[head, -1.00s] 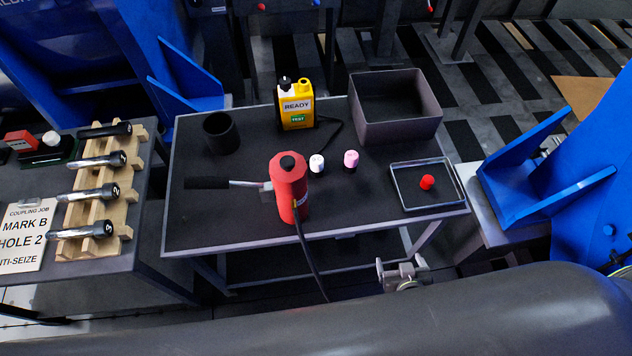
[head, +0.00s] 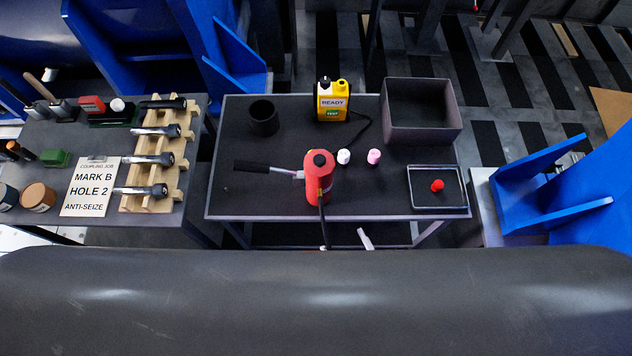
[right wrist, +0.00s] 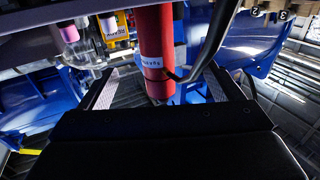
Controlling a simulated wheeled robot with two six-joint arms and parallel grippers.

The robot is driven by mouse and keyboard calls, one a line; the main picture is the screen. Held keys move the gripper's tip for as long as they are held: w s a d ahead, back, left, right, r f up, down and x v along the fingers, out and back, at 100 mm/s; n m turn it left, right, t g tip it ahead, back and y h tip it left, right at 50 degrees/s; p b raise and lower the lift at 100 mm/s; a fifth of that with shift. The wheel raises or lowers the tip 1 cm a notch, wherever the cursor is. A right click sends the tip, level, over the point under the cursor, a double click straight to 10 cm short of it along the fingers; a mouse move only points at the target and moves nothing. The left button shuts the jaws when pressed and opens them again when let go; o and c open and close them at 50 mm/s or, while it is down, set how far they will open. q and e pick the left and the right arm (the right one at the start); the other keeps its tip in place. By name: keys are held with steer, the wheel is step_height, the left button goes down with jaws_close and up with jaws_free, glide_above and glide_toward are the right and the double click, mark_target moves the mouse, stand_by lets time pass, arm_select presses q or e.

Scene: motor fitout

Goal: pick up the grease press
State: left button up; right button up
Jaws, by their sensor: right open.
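The grease press (head: 319,182) is a red upright cylinder with a black top, standing near the table's front edge. Its black lever handle (head: 250,166) points left, and a dark hose runs down at its front. In the head view my right gripper (head: 346,239) shows only as pale finger parts just past the front edge, mostly hidden by the large dark cylinder. In the right wrist view the open gripper (right wrist: 162,76) has the red press (right wrist: 155,45) between its finger lines, without visible contact. The dark hose (right wrist: 212,45) passes near one finger. My left gripper is not in view.
On the black table (head: 230,190) stand a black cup (head: 263,118), a yellow READY unit (head: 332,101), white (head: 344,156) and pink (head: 374,156) caps, a grey bin (head: 422,108) and a tray (head: 450,199) with a red cap. The large dark cylinder (head: 320,305) fills the foreground.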

mark_target(324, 196)
steer(key=x, duration=1)
steer(key=shift+w+f, duration=0.1)
steer(key=shift+w, duration=0.2)
steer(key=shift+d+b+x, duration=0.15)
steer(key=shift+b+x, duration=0.15)
steer(key=shift+x, duration=1.05)
steer(key=shift+d+b+x, duration=0.15)
steer(key=shift+b+x, duration=0.1)
steer(key=shift+x, duration=1.15)
steer(key=shift+w, duration=0.1)
steer(key=c, duration=1.3)
steer(key=shift+w, duration=0.15)
steer(key=shift+c, duration=0.9)
steer(key=shift+r, duration=0.35)
step_height(324, 196, up, 10)
steer(key=p, duration=0.9)
steer(key=shift+f+p, duration=0.15)
steer(key=shift+p, duration=0.25)
steer(key=shift+f+b, duration=4.75)
steer(key=shift+b, duration=0.05)
